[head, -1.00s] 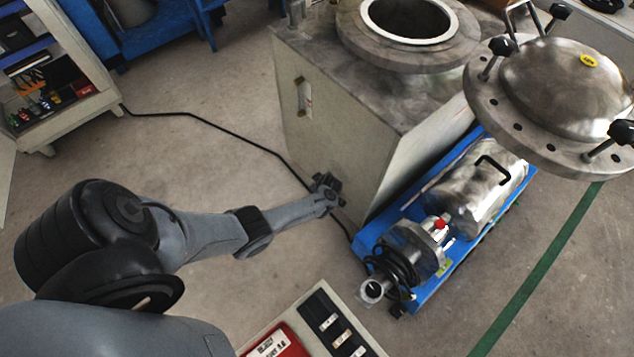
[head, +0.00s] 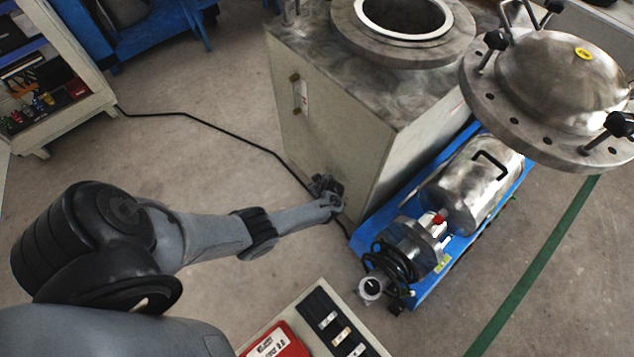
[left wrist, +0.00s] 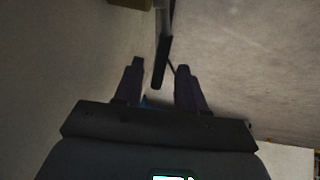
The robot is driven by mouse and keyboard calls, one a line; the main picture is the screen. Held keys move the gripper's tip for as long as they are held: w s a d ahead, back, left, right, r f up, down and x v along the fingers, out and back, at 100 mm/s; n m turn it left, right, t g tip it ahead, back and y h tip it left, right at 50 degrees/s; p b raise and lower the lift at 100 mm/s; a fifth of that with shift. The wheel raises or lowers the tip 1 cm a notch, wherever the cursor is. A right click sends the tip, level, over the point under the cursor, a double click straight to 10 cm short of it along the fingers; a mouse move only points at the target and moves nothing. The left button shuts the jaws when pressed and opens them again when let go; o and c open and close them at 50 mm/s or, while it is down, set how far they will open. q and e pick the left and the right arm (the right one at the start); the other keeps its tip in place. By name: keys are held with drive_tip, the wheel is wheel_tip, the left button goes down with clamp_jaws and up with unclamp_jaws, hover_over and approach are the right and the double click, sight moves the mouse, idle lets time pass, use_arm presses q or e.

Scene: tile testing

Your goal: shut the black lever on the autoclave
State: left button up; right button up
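The autoclave (head: 335,130) is a grey steel cabinet with a round open mouth on top. In the left wrist view the black lever (left wrist: 162,62) is a dark grip on a metal bar, coming down from the top of the picture. My left gripper (head: 326,185) is at the low part of the cabinet, near its front corner. In the left wrist view its fingers (left wrist: 160,85) are spread, with the lever's end between them and gaps visible on both sides. The lever cannot be made out in the head view. My right gripper is in neither view.
The autoclave's round lid (head: 560,80) with black knobs is swung out to the right. A pump unit on a blue base (head: 430,285) stands beside the cabinet. A black cable (head: 230,137) runs over the floor. A red-and-white case (head: 275,342) is at the bottom.

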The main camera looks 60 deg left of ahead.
use_arm(q)
drive_tip(key=shift+r, duration=0.15)
drive_tip(key=shift+d+r+p, duration=0.1)
drive_tip(key=shift+r+p, duration=0.1)
drive_tip(key=shift+p, duration=0.15)
drive_tip(key=p+v, duration=0.7)
drive_tip(key=v, duration=0.3)
drive_tip(key=shift+d, duration=0.15)
drive_tip(key=shift+f, duration=0.1)
